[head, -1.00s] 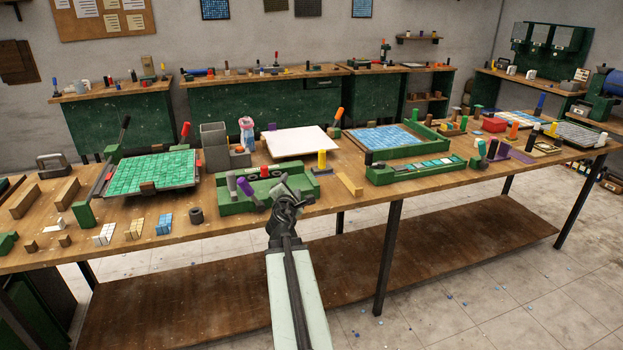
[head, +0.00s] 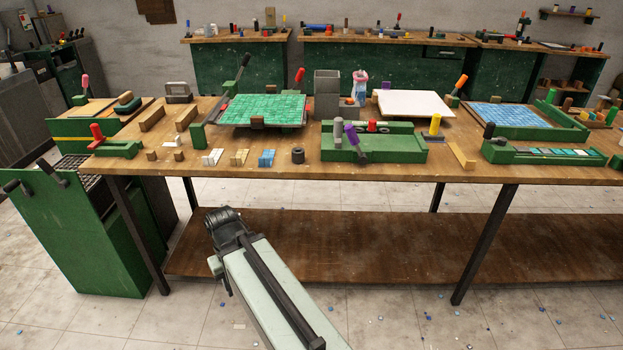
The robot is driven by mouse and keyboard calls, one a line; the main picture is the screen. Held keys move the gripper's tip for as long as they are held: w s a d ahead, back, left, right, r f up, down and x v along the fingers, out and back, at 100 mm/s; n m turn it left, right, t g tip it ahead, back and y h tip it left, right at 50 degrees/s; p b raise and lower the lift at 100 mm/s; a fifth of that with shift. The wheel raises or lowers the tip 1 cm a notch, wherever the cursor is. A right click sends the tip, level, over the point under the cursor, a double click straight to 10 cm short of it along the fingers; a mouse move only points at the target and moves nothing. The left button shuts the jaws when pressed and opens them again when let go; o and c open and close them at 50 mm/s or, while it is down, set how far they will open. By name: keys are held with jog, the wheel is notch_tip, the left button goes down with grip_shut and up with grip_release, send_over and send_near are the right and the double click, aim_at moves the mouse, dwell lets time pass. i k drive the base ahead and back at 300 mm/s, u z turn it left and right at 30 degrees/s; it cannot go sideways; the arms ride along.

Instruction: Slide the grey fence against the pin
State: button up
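I cannot single out the grey fence or the pin for certain at this distance. My gripper (head: 226,222) is the dark end of my arm. It appears in front of the bench's lower shelf, below the benchtop in the picture and apart from the fixture. Its fingers are too dark and foreshortened to show whether they are open.
The wooden bench (head: 300,174) also holds a green tile sheet (head: 262,109), a white board (head: 415,103), a blue tile sheet (head: 508,115) and a green tile tray (head: 545,152). A green cabinet (head: 95,235) stands at the left. The floor in front is mostly clear.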

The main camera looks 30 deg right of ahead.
aim_at(337, 122)
jog(key=z, duration=2.9)
jog(key=k, duration=1.1)
jog(key=u, duration=1.4)
jog(key=i, duration=1)
jog(key=z, duration=0.05)
